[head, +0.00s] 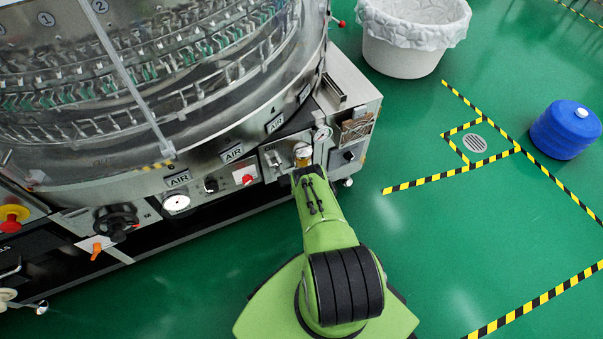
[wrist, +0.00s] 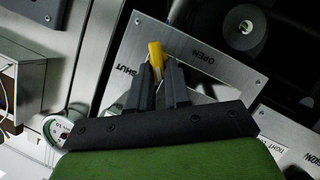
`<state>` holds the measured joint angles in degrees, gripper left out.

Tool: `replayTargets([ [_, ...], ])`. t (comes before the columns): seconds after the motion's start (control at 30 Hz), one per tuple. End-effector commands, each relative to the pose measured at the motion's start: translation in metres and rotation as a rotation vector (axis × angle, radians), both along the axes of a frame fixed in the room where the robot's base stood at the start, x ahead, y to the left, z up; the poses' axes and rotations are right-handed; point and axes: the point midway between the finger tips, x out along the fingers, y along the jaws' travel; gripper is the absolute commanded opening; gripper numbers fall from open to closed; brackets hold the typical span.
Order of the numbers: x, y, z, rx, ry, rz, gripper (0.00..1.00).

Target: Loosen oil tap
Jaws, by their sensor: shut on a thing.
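The oil tap's yellow handle (wrist: 156,58) shows in the wrist view, in front of a metal plate (wrist: 215,85) marked OPEN and SHUT. My gripper (wrist: 158,75) is shut on the yellow handle, with one dark finger on each side of it. The handle's upper end sticks out beyond the fingertips. The tap's base is hidden behind the fingers. In the head view my green arm reaches the washer's front panel (head: 271,160), and the arm hides the fingers and most of the handle there.
The round washer (head: 200,110) fills the upper left. A lined white bin (head: 405,55) and a blue drum (head: 566,130) stand on the green floor. The floor between is clear.

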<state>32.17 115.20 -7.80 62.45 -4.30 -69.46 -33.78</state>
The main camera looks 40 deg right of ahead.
Motion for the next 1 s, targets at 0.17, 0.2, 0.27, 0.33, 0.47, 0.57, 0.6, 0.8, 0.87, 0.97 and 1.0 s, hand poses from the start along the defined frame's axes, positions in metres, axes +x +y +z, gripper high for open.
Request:
replayTargets([
  [0.17,0.0010,0.0024,-0.0013,-0.099,0.027,0.000,0.00],
  [0.2,0.0008,0.0026,-0.0017,-0.118,0.033,0.000,0.00],
  [0.27,0.0009,0.0030,-0.0021,-0.140,0.040,0.000,0.00],
  [0.33,0.0011,0.0031,-0.0023,-0.163,0.046,0.000,0.00],
  [0.47,0.0013,0.0035,-0.0026,-0.189,0.054,0.000,0.00],
  [0.57,0.0014,0.0037,-0.0026,-0.200,0.058,0.000,0.00],
  [0.6,0.0015,0.0036,-0.0026,-0.202,0.058,0.000,0.00],
  [0.8,0.0015,0.0036,-0.0026,-0.204,0.059,0.000,0.00],
  [0.87,0.0015,0.0036,-0.0026,-0.203,0.058,0.000,0.00],
  [0.97,0.0016,0.0036,-0.0026,-0.203,0.058,0.001,0.19],
  [1.0,0.0016,0.0037,-0.0026,-0.203,0.058,0.001,0.25],
])
